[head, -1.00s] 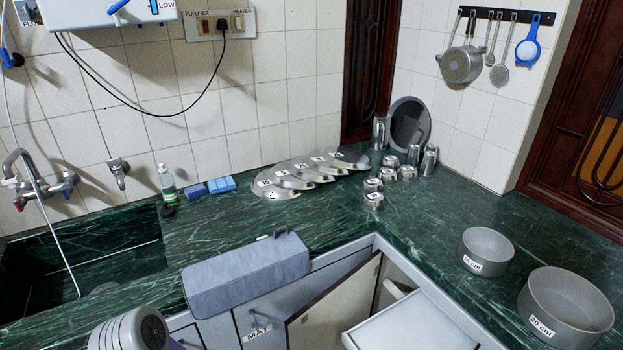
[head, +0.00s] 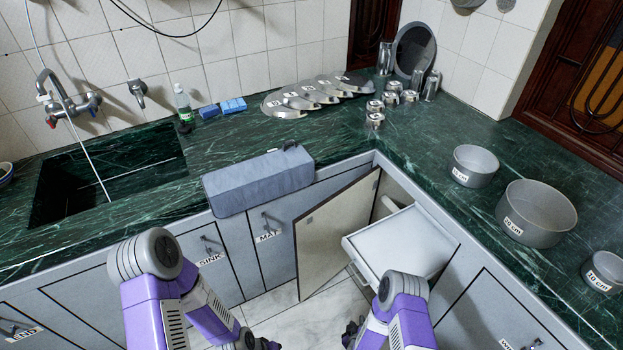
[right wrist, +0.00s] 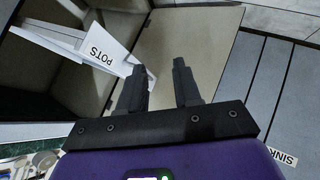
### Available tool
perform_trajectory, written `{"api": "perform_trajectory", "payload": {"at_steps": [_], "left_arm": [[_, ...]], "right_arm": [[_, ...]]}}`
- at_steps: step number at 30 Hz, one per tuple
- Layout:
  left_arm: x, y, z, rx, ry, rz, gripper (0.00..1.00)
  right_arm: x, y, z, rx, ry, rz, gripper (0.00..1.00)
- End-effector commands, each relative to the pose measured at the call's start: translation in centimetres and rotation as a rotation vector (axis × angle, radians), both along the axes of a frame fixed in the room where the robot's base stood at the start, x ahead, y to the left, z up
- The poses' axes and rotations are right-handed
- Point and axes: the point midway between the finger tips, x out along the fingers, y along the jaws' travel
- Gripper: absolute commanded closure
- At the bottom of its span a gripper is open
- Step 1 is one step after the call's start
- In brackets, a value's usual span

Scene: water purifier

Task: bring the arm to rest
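My right arm rises at the bottom middle of the head view, with its dark gripper (head: 352,333) low in front of the open corner cabinet. In the right wrist view the right gripper's two black fingers (right wrist: 158,75) stand apart with nothing between them, so it is open and empty. My left arm is at the lower left of the head view. Only a dark bit of its gripper (head: 262,344) shows at the bottom edge, too little to tell its opening. Neither gripper is seen touching anything.
A cabinet door (head: 333,235) stands open beside a pulled-out white drawer (head: 400,243). A folded grey mat (head: 258,182) lies over the counter's front edge. Grey pots (head: 537,212) stand at the right. Lids (head: 300,98) lie at the back. Floor (head: 320,312) is clear between the arms.

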Motion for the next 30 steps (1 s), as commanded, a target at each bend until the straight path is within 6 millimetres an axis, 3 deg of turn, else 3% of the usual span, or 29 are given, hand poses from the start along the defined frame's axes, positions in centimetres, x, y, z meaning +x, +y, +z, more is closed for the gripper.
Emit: {"api": "perform_trajectory", "payload": {"at_steps": [5,9,15,21,30], "left_arm": [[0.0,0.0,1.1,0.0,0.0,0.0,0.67],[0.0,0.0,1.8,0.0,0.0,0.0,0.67],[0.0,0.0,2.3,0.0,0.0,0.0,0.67],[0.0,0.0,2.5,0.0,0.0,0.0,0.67],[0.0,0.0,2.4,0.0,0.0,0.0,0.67]], "right_arm": [[-2.7,1.7,4.9,0.375,0.247,-0.174,0.67],[-7.0,3.8,9.6,0.615,0.473,-0.328,0.67],[-13.2,5.7,15.4,0.786,0.735,-0.505,0.67],[-15.8,6.2,17.5,0.824,0.837,-0.577,0.67],[-15.9,6.3,17.5,0.824,0.841,-0.579,0.67]]}}
